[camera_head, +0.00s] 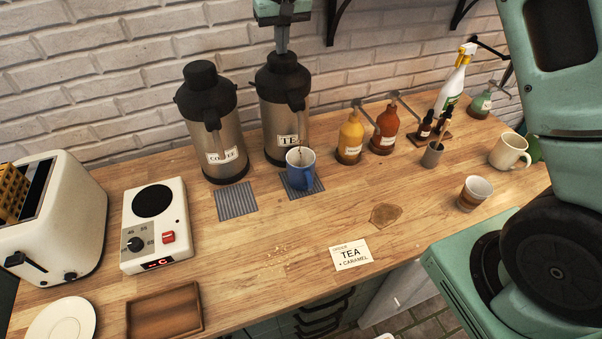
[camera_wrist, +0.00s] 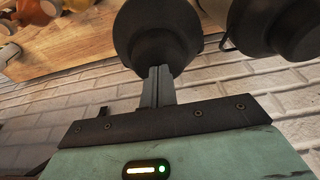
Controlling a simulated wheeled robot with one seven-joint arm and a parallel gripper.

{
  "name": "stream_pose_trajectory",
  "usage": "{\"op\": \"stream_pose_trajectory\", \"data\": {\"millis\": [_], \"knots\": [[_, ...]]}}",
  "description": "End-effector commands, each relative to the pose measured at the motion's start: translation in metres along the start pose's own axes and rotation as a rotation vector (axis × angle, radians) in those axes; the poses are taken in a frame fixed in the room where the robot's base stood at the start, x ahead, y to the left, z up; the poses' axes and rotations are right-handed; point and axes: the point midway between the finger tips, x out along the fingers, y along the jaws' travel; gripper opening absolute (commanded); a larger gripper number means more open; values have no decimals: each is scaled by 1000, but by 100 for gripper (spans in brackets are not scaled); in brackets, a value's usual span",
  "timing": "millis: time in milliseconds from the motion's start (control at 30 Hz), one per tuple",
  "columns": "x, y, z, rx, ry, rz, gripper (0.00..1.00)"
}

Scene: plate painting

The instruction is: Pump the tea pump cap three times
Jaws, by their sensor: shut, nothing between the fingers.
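The tea dispenser (camera_head: 287,115) is a steel and black pump flask labelled TEA, standing at the back of the counter. Its black pump cap (camera_head: 283,62) is directly below my gripper (camera_head: 283,46), which points straight down, shut and empty. In the wrist view the closed fingertips (camera_wrist: 160,73) meet the dark cap (camera_wrist: 150,30); they look to be touching it. A blue mug (camera_head: 296,178) stands under the tea spout on a striped mat (camera_head: 317,186). Something thin and brownish shows at the mug's mouth, too small to tell clearly.
The coffee dispenser (camera_head: 214,140) stands close left of the tea dispenser, and also shows in the wrist view (camera_wrist: 285,20). Syrup bottles (camera_head: 349,140) stand to the right. An order card (camera_head: 352,253) reads TEA + CARAMEL. The brick wall (camera_head: 130,60) is close behind.

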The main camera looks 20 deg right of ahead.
Motion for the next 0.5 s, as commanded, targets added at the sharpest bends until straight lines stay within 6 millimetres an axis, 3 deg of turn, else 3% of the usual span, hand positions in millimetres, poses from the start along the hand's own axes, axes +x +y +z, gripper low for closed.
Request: {"op": "stream_pose_trajectory", "data": {"millis": [500], "knots": [[20,0,5,0,-3,0,0]]}}
